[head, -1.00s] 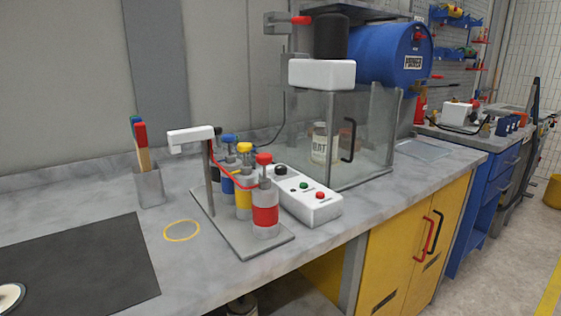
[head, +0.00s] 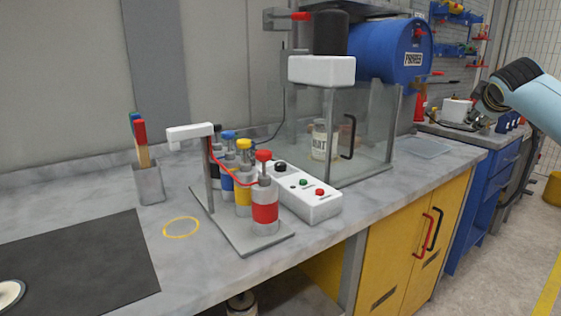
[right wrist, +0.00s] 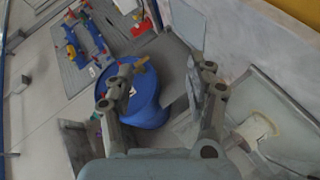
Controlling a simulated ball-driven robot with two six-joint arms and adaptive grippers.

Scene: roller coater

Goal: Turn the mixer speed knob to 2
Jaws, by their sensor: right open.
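The white control box (head: 308,205) lies on the grey bench beside the paint dispensers in the head view. It carries a black knob (head: 280,167), a green button and a red button. The knob's setting is too small to read. My right gripper (head: 480,116) is at the far right of the head view, well away from the box and partly hidden by its own wrist. In the right wrist view, my right gripper (right wrist: 160,84) has its fingers apart with nothing held. My left gripper is not in view.
Dispensers with coloured caps (head: 264,205) stand just left of the box. A clear glass cabinet (head: 360,150) with a black handle stands behind it. A blue drum (head: 392,55) lies above; it also shows in the right wrist view (right wrist: 148,105). The bench front is clear.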

